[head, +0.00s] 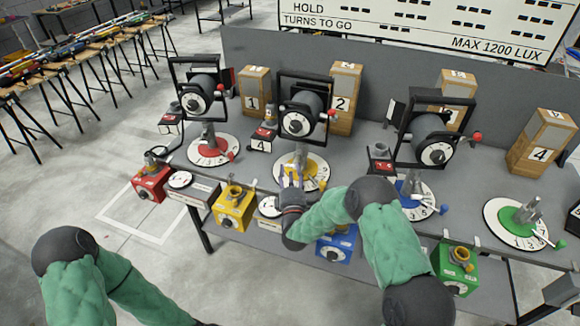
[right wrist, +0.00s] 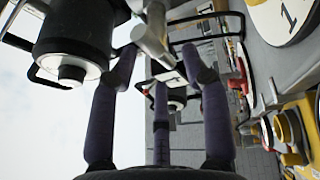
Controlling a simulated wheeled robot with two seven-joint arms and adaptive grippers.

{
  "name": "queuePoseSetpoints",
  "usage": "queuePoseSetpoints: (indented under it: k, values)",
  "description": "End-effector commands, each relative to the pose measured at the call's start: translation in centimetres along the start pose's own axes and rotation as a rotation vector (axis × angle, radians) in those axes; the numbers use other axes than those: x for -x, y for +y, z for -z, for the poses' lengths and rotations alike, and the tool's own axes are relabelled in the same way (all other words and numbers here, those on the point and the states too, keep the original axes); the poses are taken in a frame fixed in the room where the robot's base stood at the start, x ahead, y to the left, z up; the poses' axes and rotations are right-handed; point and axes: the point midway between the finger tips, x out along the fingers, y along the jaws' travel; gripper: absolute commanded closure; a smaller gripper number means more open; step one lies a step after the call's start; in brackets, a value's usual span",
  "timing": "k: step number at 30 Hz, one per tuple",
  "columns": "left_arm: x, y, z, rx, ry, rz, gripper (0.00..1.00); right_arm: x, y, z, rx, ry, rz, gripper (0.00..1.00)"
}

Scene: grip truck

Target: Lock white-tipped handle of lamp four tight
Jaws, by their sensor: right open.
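The lamp over the yellow dial (head: 318,167) is a dark cylinder in a black frame (head: 303,113); a card marked 4 (head: 260,146) stands beside it. Its body also shows in the right wrist view (right wrist: 75,45). My right gripper (head: 291,176) is at the lamp's post, in front of the yellow dial. In the right wrist view its dark fingers (right wrist: 163,75) are spread. A grey clamp bar with a pale, white-looking end (right wrist: 166,74) lies between and beyond the fingertips; I cannot tell whether they touch it. The gripper hides part of the post. My left gripper is out of view.
Lamps also stand over the red dial (head: 196,153) and blue dial (head: 423,213); the green dial (head: 518,235) carries only a post. Numbered wooden boxes (head: 342,100) stand behind. A yellow box (head: 233,209) and others line the grey bench's front edge.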

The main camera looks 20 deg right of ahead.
Motion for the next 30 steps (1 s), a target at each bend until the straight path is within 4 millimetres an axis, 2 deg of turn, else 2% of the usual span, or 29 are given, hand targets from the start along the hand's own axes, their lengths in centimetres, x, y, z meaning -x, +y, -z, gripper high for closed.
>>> queuePoseSetpoints:
  k: [3, 7, 19, 24, 30]
  values:
    - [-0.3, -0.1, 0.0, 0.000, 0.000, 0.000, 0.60, -1.7, -0.1, 0.0, 0.000, -0.001, -0.001, 0.53]
    - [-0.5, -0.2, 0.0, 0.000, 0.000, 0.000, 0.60, -2.9, -0.1, 0.0, -0.001, -0.001, -0.001, 0.53]
    - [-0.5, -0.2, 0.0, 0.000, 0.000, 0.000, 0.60, -3.5, 0.0, 0.0, -0.001, 0.000, 0.001, 0.53]
    - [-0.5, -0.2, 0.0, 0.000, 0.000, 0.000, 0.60, -3.5, 0.0, 0.0, -0.001, 0.000, 0.001, 1.00]
    - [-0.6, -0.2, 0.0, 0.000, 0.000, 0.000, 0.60, -3.4, -0.1, 0.0, -0.002, 0.000, 0.001, 1.00]
